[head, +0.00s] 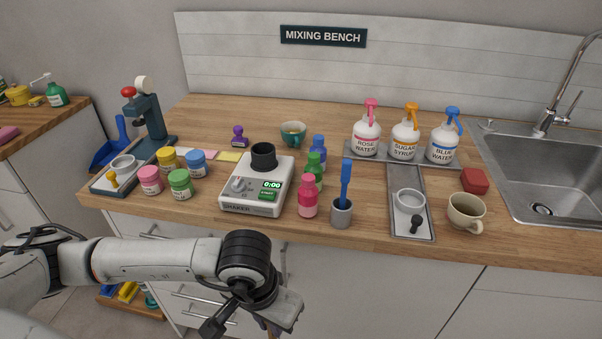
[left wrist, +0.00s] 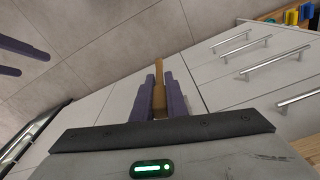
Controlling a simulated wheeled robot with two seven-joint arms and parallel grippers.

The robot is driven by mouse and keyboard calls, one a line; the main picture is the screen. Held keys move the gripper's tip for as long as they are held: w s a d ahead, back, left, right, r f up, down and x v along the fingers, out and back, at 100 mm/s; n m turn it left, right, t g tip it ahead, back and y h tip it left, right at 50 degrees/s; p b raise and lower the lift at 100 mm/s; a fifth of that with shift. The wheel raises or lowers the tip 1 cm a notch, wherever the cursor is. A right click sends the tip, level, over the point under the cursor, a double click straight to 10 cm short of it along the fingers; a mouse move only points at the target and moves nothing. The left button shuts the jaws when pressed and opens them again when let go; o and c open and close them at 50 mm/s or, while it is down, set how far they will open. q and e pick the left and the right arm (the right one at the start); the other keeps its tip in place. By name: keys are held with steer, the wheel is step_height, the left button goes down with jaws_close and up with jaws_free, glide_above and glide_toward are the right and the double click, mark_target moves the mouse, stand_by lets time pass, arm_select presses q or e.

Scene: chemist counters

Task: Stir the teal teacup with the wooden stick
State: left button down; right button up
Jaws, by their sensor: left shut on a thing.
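The teal teacup (head: 293,136) stands upright on the counter behind the shaker, with something yellowish showing at its rim. My left gripper (left wrist: 159,95) is shut on the wooden stick (left wrist: 159,70), which sticks out beyond the fingertips in the left wrist view. In the head view the left gripper hangs in front of the counter, below its top and well away from the teacup. Its fingers and most of the stick are hidden there. Two separated purple fingers of my right gripper (left wrist: 32,65) show at the left edge of the left wrist view, with nothing visible between them.
The shaker (head: 240,209) stands between the left arm and the teacup. A pink bottle (head: 309,198), green and blue bottles and a grey holder (head: 341,213) with a blue tool stand to its right. Several jars stand left. Pump bottles and a cream mug (head: 465,212) are farther right.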

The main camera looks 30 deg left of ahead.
arm_select(q)
step_height(320, 180, up, 4)
steer(key=p, duration=0.2)
steer(key=shift+r+p, duration=0.1)
steer(key=shift+p, duration=0.3)
steer(key=shift+w+d+f+b, duration=0.2)
steer(key=shift+f+b, duration=0.2)
steer(key=shift+b, duration=0.15)
steer(key=shift+d, duration=0.15)
